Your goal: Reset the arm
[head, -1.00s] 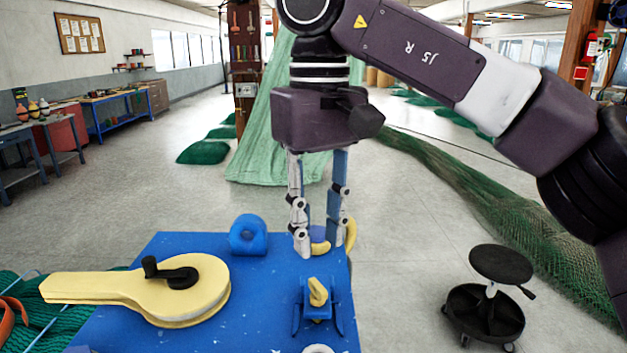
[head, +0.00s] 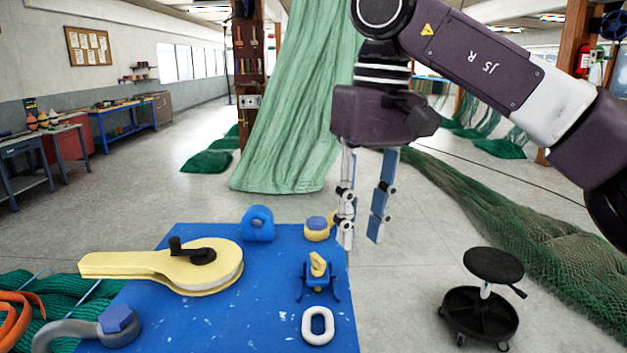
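My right gripper (head: 360,240) hangs above the far right corner of the blue table (head: 220,315), pointing down. Its two fingers are apart with nothing between them. A yellow piece with a blue top (head: 317,229) sits on the table just left of the fingers. My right arm comes in from the upper right. My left gripper is not in the head view.
On the table are a yellow crank-handled block (head: 165,270), a blue ring block (head: 258,224), a blue stand with a yellow piece (head: 318,270), a white link (head: 317,325) and a grey shackle (head: 85,328). A black stool (head: 483,300) stands right. Green netting (head: 520,225) lies behind.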

